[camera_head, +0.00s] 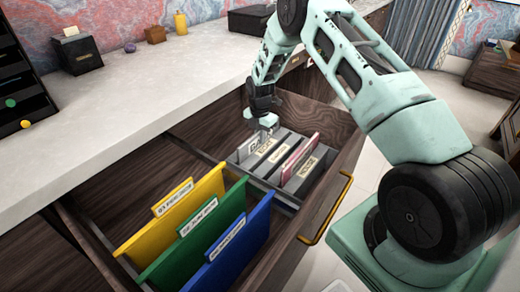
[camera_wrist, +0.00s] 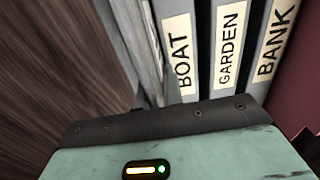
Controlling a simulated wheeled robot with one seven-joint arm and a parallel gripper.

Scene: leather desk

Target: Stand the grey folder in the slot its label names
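The grey folder (camera_head: 258,139) stands upright in or just above the leftmost slot of a grey slotted holder (camera_head: 241,160), its pale tab facing me. The tab's text is too small to read. My gripper (camera_head: 266,125) is at the folder's top edge and appears shut on it. In the wrist view the folder (camera_wrist: 147,35) shows as a thin grey edge left of the slot label BOAT (camera_wrist: 180,50). Labels GARDEN (camera_wrist: 229,45) and BANK (camera_wrist: 276,40) follow to the right. How deep the folder sits is hidden.
A red-pink folder (camera_head: 299,154) stands in the holder's right part. Yellow (camera_head: 170,228), green (camera_head: 203,240) and blue (camera_head: 240,250) folders stand in the same open drawer, nearer. The drawer front has a brass handle (camera_head: 327,210). The pale desktop (camera_head: 130,100) lies left.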

